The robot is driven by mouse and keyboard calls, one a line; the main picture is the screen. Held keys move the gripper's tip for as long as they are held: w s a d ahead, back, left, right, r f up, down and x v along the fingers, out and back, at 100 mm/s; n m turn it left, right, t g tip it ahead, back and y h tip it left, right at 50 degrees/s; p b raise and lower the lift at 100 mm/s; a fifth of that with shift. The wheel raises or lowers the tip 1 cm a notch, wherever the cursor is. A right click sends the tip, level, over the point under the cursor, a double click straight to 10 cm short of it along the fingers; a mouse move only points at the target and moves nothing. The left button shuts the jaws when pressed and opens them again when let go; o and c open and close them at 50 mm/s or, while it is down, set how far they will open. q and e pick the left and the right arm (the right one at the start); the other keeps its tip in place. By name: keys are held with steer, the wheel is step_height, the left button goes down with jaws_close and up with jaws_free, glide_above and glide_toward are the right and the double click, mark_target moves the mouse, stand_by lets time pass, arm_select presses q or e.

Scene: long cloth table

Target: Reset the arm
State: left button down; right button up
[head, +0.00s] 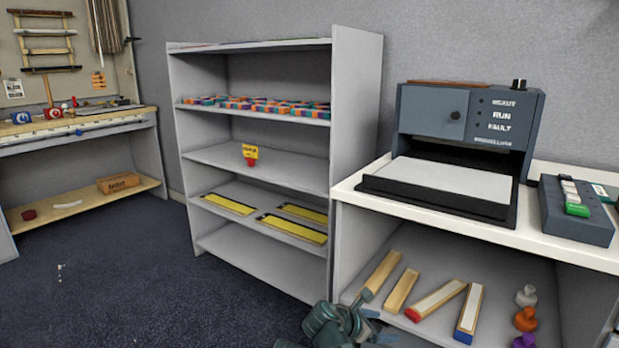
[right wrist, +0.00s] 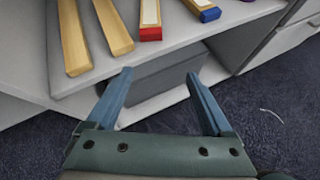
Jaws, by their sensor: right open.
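My right gripper (head: 371,318) is at the bottom of the head view, low in front of the white counter unit. In the right wrist view its two blue fingers (right wrist: 160,76) are spread apart with nothing between them. Beyond the fingertips is the front edge of the lower shelf (right wrist: 160,50). On that shelf lie two plain wooden bars (right wrist: 73,40), a bar with a red end (right wrist: 150,20) and a bar with a blue end (right wrist: 203,9). The gripper appears apart from them. My left gripper is not in view.
A grey machine (head: 465,125) with a flat tray and a dark box (head: 575,212) stand on the counter. Orange and purple knobbed pieces (head: 525,318) stand on the lower shelf. A grey shelf unit (head: 355,120) is at the middle.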

steer(key=s+a+f+m+g+y, duration=0.1)
steer(key=s+f+m+g+y, duration=0.1)
steer(key=s+f+m+y, duration=0.65)
steer(key=s+f+m+g+y, duration=0.1)
steer(key=s+m+g, duration=0.3)
steer(key=m, duration=0.9)
steer(key=s+a+r+n+p, duration=0.1)
steer(key=s+a+r+p, duration=0.1)
steer(key=s+a+p, duration=0.3)
steer(key=s+a+r+n, duration=0.2)
steer(key=a+r, duration=0.1)
steer(key=a, duration=0.3)
step_height(320, 180, up, 38)
steer(key=p, duration=3.7)
steer(key=shift+a+f+h+p, duration=0.2)
steer(key=shift+f+h+p, duration=0.05)
steer(key=shift+h+p, duration=0.2)
